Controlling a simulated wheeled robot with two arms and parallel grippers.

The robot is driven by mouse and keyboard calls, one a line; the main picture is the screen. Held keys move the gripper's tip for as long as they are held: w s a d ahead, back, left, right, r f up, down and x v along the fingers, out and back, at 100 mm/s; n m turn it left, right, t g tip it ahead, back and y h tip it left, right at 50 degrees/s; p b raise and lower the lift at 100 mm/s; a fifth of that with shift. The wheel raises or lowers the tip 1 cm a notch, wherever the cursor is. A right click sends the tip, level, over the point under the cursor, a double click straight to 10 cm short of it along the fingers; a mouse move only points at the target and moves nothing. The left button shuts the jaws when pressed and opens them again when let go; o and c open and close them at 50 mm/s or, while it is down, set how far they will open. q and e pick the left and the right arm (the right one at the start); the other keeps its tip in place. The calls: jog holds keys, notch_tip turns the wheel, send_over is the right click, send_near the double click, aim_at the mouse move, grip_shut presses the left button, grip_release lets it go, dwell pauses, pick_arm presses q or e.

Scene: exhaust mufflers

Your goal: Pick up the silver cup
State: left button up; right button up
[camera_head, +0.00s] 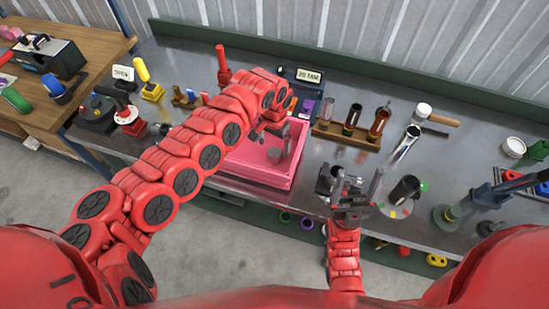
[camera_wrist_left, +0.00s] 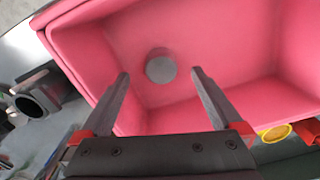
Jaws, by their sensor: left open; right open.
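A small grey, round-topped piece that looks like the silver cup (camera_wrist_left: 161,69) stands inside the pink bin, near one wall. My left gripper (camera_head: 284,139) is over the bin, open and empty. In the left wrist view its two fingers (camera_wrist_left: 160,73) point into the bin, one on each side of the grey piece in the picture, and contact cannot be told. My right gripper (camera_head: 357,186) is open and empty at the bench's front edge.
The pink bin (camera_head: 237,160) has raised walls around the grey piece. A wooden rack (camera_head: 345,136) with several cylinders stands right of it. A dark hollow piece (camera_wrist_left: 38,103) lies outside the bin.

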aim_at(274, 153)
pick_arm(q)
notch_tip(274, 153, down, 4)
jog(key=shift+r+p, duration=0.1)
jog(key=shift+p, duration=1.05)
jog(key=shift+w+a+f, duration=0.1)
jog(key=shift+f, duration=0.6)
jog(key=c, duration=1.4)
